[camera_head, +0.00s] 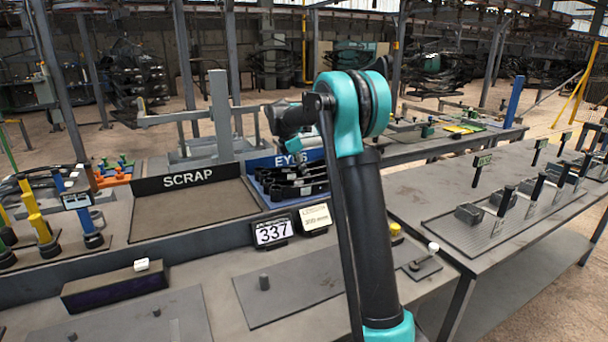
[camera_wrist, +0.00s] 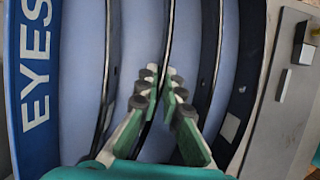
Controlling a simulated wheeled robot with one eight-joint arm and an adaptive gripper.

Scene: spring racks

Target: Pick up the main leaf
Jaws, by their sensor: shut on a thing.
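Several long dark leaves lie side by side in the tray marked EYES (camera_head: 253,163), right of the scrap area. In the wrist view they run as curved dark strips between pale blue bands. My gripper (camera_wrist: 163,78) is over the tray with its fingertips closed around the middle strip, the main leaf (camera_wrist: 168,38). Its lower part is hidden between the fingers. The leaf appears still down among the others. In the head view my arm covers part of the tray, and the fingertips are not clearly visible.
A flat tray marked SCRAP (camera_head: 187,180) adjoins on the left. A 337 display (camera_head: 273,232) and a white label stand in front of the EYES tray. A grey bench (camera_head: 400,190) with small blocks and posts extends to the right. Neighbouring leaves are close on both sides.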

